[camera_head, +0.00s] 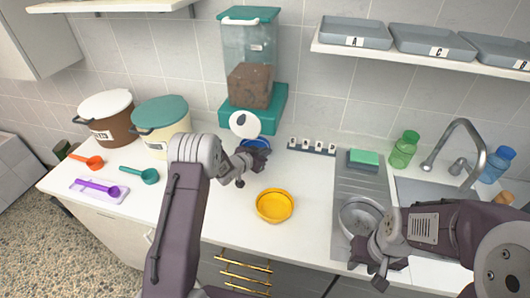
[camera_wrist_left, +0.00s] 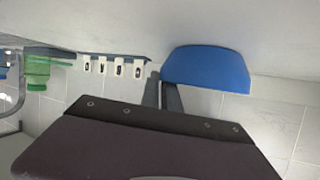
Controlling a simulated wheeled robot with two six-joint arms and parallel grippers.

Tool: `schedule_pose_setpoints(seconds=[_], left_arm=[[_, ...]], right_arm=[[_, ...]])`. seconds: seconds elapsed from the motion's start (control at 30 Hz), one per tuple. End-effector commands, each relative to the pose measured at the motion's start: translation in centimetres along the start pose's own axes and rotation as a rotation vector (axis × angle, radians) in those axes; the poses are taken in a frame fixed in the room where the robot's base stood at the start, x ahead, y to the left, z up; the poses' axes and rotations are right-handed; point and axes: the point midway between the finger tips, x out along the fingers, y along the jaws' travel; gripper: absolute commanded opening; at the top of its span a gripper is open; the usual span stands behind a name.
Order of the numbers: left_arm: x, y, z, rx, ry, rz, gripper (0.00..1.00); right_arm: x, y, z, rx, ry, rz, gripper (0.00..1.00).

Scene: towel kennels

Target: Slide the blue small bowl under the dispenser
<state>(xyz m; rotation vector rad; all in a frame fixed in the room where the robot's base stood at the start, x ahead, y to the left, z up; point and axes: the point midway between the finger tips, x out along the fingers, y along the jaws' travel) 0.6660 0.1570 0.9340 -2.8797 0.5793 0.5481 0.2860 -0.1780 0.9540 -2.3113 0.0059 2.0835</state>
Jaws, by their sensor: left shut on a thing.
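The blue small bowl (camera_head: 257,143) is on the counter just in front of the dispenser (camera_head: 249,62), close to its white round spout (camera_head: 244,124) and teal base. It is partly covered by my left gripper (camera_head: 258,157), which is shut on its near side. In the left wrist view the blue bowl (camera_wrist_left: 205,68) shows beyond my dark gripper body, with a finger (camera_wrist_left: 170,97) against it. My right gripper (camera_head: 375,268) is at the lower right by a metal bowl; its finger gap is unclear.
A yellow bowl (camera_head: 275,205) sits mid-counter. Labelled tags (camera_head: 311,147) stand right of the dispenser. Pots (camera_head: 160,125) and coloured scoops (camera_head: 140,174) are at left. A metal bowl (camera_head: 361,214), sponge (camera_head: 364,158) and tap (camera_head: 460,140) are at right.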

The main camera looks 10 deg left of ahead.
Motion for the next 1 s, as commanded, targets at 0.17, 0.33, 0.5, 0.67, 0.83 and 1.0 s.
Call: schedule_pose_setpoints(seconds=[0.17, 0.33, 0.5, 0.67, 0.83, 1.0], left_arm=[[-0.01, -0.01, 0.07, -0.001, -0.001, 0.000, 0.00], [-0.01, -0.01, 0.08, -0.001, -0.002, 0.000, 0.00], [-0.01, -0.01, 0.08, -0.001, -0.002, 0.000, 0.00], [-0.01, -0.01, 0.09, -0.001, -0.002, 0.000, 0.00], [-0.01, -0.01, 0.09, -0.001, -0.002, 0.000, 0.00], [-0.01, -0.01, 0.09, -0.001, -0.002, 0.000, 0.25]], right_arm=[[0.01, 0.00, 0.00, 0.000, 0.000, 0.000, 0.36], [0.01, 0.00, 0.00, 0.000, 0.000, 0.000, 0.36], [0.01, 0.00, 0.00, 0.000, 0.000, 0.000, 0.36], [0.01, 0.00, 0.00, 0.000, 0.000, 0.000, 0.36], [0.01, 0.00, 0.00, 0.000, 0.000, 0.000, 0.36], [0.01, 0.00, 0.00, 0.000, 0.000, 0.000, 0.36]])
